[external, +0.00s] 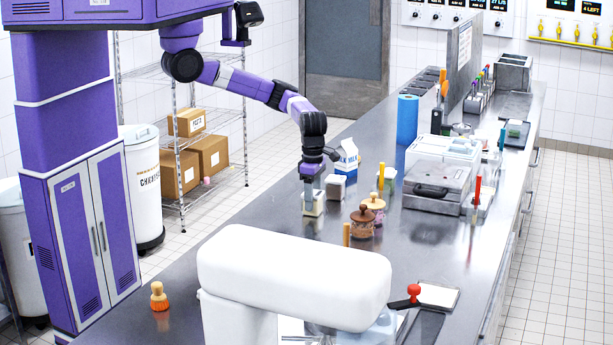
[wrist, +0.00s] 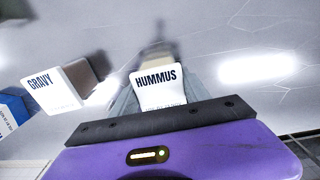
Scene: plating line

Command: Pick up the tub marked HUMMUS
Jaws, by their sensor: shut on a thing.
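The tub marked HUMMUS (wrist: 157,88) is a white-lidded tub in the wrist view, between the fingers of my gripper (wrist: 150,100). In the external view the tub (external: 314,208) is a small pale block on the steel counter's left side, below my gripper (external: 311,190). My gripper points down and is shut on the tub. Its fingers hide part of the tub's sides. I cannot tell whether the tub still touches the counter.
A tub marked GRAVY (wrist: 62,88) stands close by; a similar tub (external: 336,187) shows in the external view. A milk carton (external: 347,158) is behind it. A white machine (external: 295,275) fills the front. The counter's left front is mostly clear.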

